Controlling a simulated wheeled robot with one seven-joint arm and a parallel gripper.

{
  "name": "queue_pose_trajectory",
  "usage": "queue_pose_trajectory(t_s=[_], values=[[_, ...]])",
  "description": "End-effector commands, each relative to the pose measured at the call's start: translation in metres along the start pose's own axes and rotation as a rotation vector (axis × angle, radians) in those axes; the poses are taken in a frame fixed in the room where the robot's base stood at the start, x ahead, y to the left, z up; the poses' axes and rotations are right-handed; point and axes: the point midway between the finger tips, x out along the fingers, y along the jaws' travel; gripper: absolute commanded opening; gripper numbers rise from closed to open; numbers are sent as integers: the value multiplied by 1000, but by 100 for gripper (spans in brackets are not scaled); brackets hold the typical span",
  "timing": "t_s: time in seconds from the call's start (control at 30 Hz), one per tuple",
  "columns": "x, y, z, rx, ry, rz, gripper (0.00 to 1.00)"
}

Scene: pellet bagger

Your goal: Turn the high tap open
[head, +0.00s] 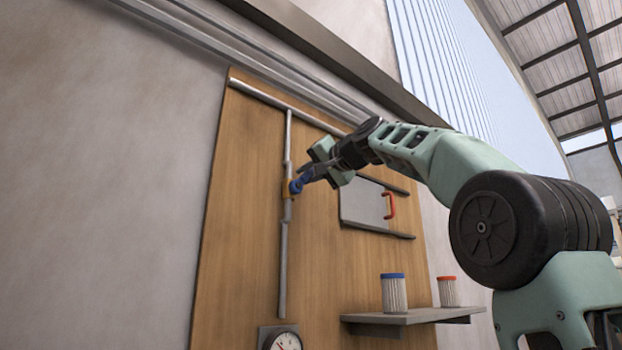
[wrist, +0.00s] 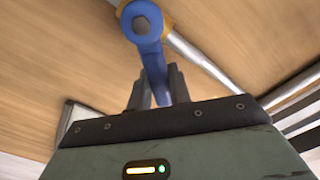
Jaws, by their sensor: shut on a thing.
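The high tap (head: 291,188) sits on a vertical grey pipe on the wooden board, with an orange-yellow body and a blue lever handle. In the wrist view the blue handle (wrist: 148,38) runs from its round hub down between my fingers. My gripper (head: 312,172) is shut on the blue handle. In the wrist view the dark fingers of my gripper (wrist: 158,88) stand on both sides of the lever. The yellow tap body (wrist: 165,18) is partly hidden behind the hub.
A grey sliding panel with a red handle (head: 390,205) is right of the tap. Below it, a shelf (head: 412,317) holds a blue-lidded jar (head: 394,293) and a red-lidded jar (head: 447,291). A round gauge (head: 284,340) is at the bottom. The board left of the pipe is clear.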

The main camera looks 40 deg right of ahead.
Motion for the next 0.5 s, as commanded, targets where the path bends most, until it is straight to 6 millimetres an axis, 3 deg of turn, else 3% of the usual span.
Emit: queue_pose_trajectory(t_s=[0.5], values=[[1, -3, 2, -65, -6, 1, 0]])
